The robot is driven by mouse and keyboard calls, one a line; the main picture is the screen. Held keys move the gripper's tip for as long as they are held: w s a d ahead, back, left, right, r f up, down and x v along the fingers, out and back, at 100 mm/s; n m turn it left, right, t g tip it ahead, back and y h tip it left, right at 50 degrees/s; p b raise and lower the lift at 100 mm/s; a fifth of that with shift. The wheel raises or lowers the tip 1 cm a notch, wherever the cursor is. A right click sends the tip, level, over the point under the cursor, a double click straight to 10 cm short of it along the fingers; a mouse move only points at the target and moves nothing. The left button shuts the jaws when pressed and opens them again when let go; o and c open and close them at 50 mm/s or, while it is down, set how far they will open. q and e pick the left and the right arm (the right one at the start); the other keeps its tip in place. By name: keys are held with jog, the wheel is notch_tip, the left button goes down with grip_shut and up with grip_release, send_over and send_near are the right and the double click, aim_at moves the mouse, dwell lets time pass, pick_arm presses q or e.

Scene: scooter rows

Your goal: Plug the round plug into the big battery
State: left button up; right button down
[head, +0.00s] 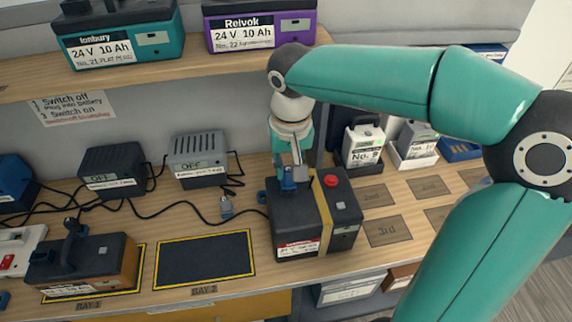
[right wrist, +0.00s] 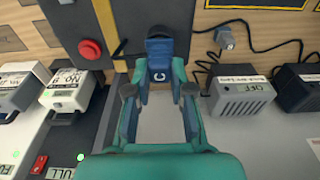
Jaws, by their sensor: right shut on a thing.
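The big battery (head: 296,222) is a dark box with a yellow strap and a red button. It stands on the bench right of the empty bay 2. My right gripper (head: 289,172) is over its top left part, pointing down, with its fingers shut on a blue piece (right wrist: 158,60) that bears a pale curved mark. The blue piece is at the battery's top; whether it is fixed there I cannot tell.
Bay 2 (head: 204,258) is empty. A battery (head: 82,262) with a handle stands in bay 1. Two chargers marked OFF (head: 198,160) stand behind with loose cables. A shelf (head: 165,68) with batteries overhangs the back. Small numbered batteries (head: 363,145) stand at right.

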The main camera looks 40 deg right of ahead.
jog(key=shift+f+b, duration=0.3)
jog(key=shift+f, duration=0.1)
jog(key=c, duration=0.9)
grip_release()
jog(key=shift+c, duration=0.2)
jog(key=shift+r, duration=0.1)
notch_tip(320, 180, up, 12)
jog(key=s, duration=0.1)
jog(key=shift+a, duration=0.35)
jog(key=shift+f, duration=0.2)
